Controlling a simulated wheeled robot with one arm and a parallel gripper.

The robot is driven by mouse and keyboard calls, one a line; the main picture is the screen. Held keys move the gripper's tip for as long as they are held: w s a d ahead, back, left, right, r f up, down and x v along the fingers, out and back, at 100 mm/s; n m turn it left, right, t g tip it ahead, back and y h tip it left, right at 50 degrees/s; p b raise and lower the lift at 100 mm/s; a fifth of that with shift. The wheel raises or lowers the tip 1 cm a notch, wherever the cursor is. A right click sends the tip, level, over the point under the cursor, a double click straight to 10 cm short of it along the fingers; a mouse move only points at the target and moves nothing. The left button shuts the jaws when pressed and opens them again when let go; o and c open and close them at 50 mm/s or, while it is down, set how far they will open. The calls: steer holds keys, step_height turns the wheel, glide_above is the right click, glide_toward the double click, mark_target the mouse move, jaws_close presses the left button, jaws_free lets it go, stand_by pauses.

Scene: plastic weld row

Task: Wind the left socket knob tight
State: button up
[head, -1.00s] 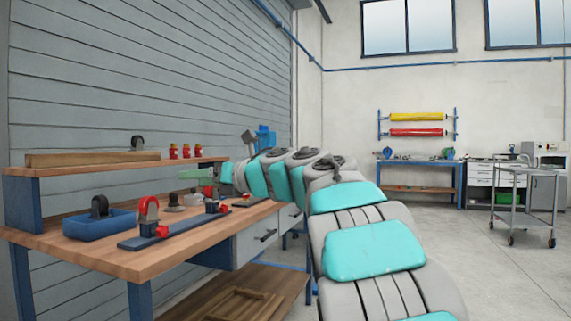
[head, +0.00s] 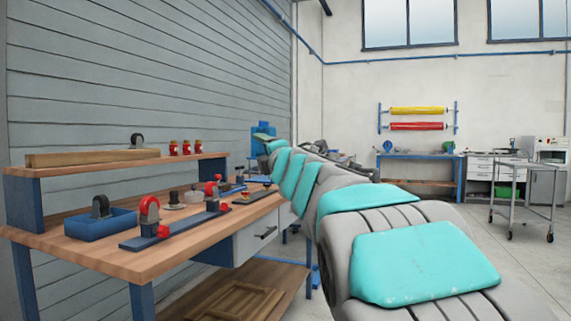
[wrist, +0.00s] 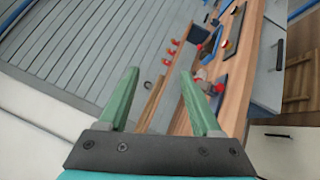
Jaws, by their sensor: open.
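A blue rail (head: 180,230) lies along the front of the wooden bench in the head view, with two red-fitted sockets on it. The left socket knob (head: 162,231) is a small red piece at the rail's near left end, beside an upright red-and-grey caster (head: 149,210). My gripper (wrist: 160,73) shows two green fingers in the wrist view, spread apart and empty. Its fingers cannot be made out clearly in the head view. The red pieces (wrist: 219,87) appear beyond the right finger; which knob is which is unclear there.
A blue bin (head: 100,226) holding a dark caster stands left of the rail. A raised wooden shelf (head: 60,171) at the back carries a plank and several red pieces (head: 186,148). More small parts lie toward the bench's far end.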

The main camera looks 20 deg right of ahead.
steer(key=s+d+f+m+h, duration=0.1)
steer(key=d+f+m+h, duration=0.2)
steer(key=d+m, duration=0.2)
steer(key=shift+s+f+m+g+h, duration=0.25)
steer(key=shift+s+m+g+h, duration=0.05)
steer(key=shift+s+m+g, duration=0.1)
steer(key=s+d+f+m+g+h+p, duration=0.1)
steer(key=s+d+f+m+g+p, duration=0.1)
steer(key=s+f+m+g, duration=0.7)
steer(key=s+d+f+m+g+h+p, duration=0.2)
steer(key=s+d+f+m+g, duration=0.15)
steer(key=s+f, duration=1.1)
steer(key=s+a+f+m+g+y, duration=0.1)
steer(key=s+a+f+g, duration=0.1)
steer(key=s+a+f, duration=0.2)
steer(key=s+a+f+m+g+y+p, duration=0.1)
steer(key=s+a+f+m+g+y, duration=0.1)
steer(key=s+f, duration=0.4)
steer(key=s+a+f+m+g+y+p, duration=0.1)
steer(key=s+a+f+g, duration=0.3)
steer(key=s, duration=0.9)
step_height(320, 180, down, 2)
steer(key=a, duration=0.2)
steer(key=shift+s+a+m+y, duration=0.25)
steer(key=shift+a+m+y, duration=0.05)
steer(key=shift+a+m, duration=0.05)
